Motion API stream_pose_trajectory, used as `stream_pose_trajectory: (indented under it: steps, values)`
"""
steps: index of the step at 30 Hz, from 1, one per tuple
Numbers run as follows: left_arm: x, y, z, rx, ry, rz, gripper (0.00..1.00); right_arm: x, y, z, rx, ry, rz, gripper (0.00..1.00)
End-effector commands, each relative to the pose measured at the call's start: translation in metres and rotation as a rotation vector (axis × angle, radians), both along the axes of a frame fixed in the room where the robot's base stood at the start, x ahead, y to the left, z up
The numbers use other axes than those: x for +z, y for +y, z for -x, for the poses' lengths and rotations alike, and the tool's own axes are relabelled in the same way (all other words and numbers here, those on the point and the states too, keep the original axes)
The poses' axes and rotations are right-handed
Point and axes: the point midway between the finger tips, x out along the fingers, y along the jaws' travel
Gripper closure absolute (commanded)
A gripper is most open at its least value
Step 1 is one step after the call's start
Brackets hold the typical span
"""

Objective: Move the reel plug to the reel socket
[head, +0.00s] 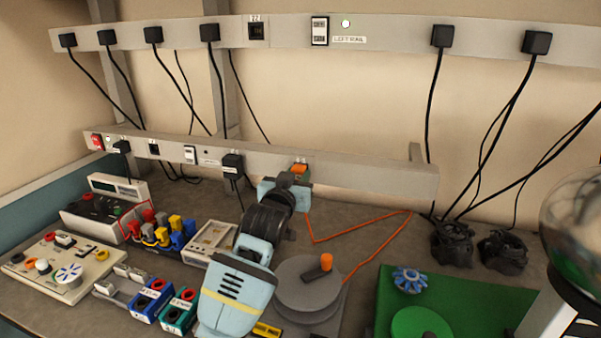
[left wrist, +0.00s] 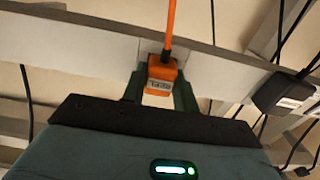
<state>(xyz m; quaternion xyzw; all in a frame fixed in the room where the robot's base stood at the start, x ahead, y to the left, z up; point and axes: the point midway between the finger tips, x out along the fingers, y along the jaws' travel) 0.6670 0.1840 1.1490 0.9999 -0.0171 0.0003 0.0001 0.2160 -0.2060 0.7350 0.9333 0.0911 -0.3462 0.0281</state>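The orange reel plug (head: 299,169) is at the lower rail, near its right half. It also shows in the left wrist view (left wrist: 161,76), with its orange cord running up from it. My left gripper (head: 285,184) reaches up to the plug, and its two dark fingers (left wrist: 160,92) lie close against both sides of it. It looks shut on the plug. I cannot tell whether the plug is seated in the rail. The grey reel (head: 305,287) with an orange knob stands on the bench right of my left arm. I cannot tell which socket is the reel socket. My right gripper is not in view.
The lower rail (head: 380,180) holds black plugs, switches and an open-looking socket (head: 153,149). The upper rail (head: 285,32) has several black plugs with hanging cords and a socket (head: 256,31) marked 22. Control boxes crowd the left bench. A green mat (head: 465,293) lies at right.

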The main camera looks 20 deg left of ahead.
Motion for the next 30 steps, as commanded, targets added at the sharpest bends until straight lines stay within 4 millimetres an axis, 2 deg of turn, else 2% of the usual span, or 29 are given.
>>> stream_pose_trajectory:
  steps: [3,8,9,13,30]
  values:
    - [0.0000,0.0000,0.0000,0.000,0.000,0.000,0.93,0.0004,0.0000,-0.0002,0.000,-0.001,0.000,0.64]
    - [0.0001,0.0000,0.0000,0.000,0.000,0.000,0.93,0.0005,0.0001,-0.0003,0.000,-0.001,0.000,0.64]
    - [0.0004,0.0000,0.0001,0.000,-0.001,0.000,0.75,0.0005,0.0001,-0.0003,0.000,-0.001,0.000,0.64]
    - [0.0004,0.0000,0.0001,0.000,-0.001,0.000,0.92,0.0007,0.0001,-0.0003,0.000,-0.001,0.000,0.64]
    - [-0.0004,0.0002,0.0079,0.000,0.001,0.000,0.93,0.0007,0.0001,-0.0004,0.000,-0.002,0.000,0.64]
